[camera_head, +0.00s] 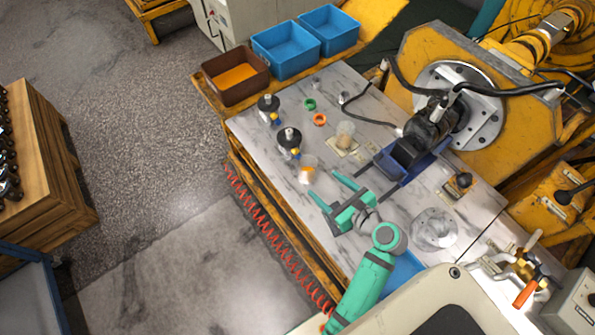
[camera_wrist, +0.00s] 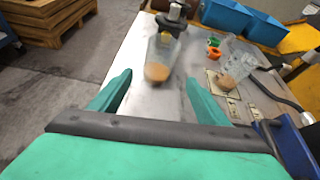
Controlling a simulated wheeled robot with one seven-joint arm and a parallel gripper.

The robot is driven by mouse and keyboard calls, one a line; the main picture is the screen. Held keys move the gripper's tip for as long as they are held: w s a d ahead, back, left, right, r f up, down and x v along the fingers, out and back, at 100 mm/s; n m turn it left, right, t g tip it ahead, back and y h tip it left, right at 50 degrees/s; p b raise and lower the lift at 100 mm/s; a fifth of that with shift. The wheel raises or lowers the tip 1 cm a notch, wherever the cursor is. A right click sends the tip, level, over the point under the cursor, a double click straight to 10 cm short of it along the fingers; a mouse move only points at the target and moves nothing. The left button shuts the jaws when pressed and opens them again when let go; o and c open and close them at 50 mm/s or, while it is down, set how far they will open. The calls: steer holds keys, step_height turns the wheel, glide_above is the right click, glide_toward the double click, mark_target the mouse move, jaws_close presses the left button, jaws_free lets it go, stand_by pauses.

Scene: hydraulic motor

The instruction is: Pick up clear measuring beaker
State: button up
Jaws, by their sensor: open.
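Two clear beakers stand on the marble-topped bench. One clear beaker (camera_head: 308,168) with an orange-tan content is just beyond my gripper (camera_head: 325,183). In the wrist view this beaker (camera_wrist: 163,56) stands ahead, roughly in line with the gap between the fingers, its tan bottom nearest. The other clear beaker (camera_head: 345,134) stands on a small plate, farther back and right; in the wrist view it (camera_wrist: 237,66) is right of the right finger and seems to bear markings. My gripper (camera_wrist: 158,80) is open and empty, with its fingers apart and pointing toward the nearer beaker.
Black-and-silver instruments (camera_head: 289,140) stand close behind the nearer beaker. Green (camera_head: 310,104) and orange (camera_head: 319,120) rings lie farther back. A dark motor (camera_head: 432,123) in a blue tray is at the right. Blue bins (camera_head: 286,50) and a brown bin (camera_head: 236,77) line the far edge.

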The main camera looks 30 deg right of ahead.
mark_target(302, 166)
steer(key=shift+w+r+m, duration=0.1)
steer(key=shift+m, duration=0.2)
steer(key=shift+w, duration=0.35)
steer(key=x, duration=1)
steer(key=shift+a, duration=0.1)
steer(key=shift+c, duration=0.2)
steer(key=c, duration=1.1)
steer(key=shift+c, duration=0.2)
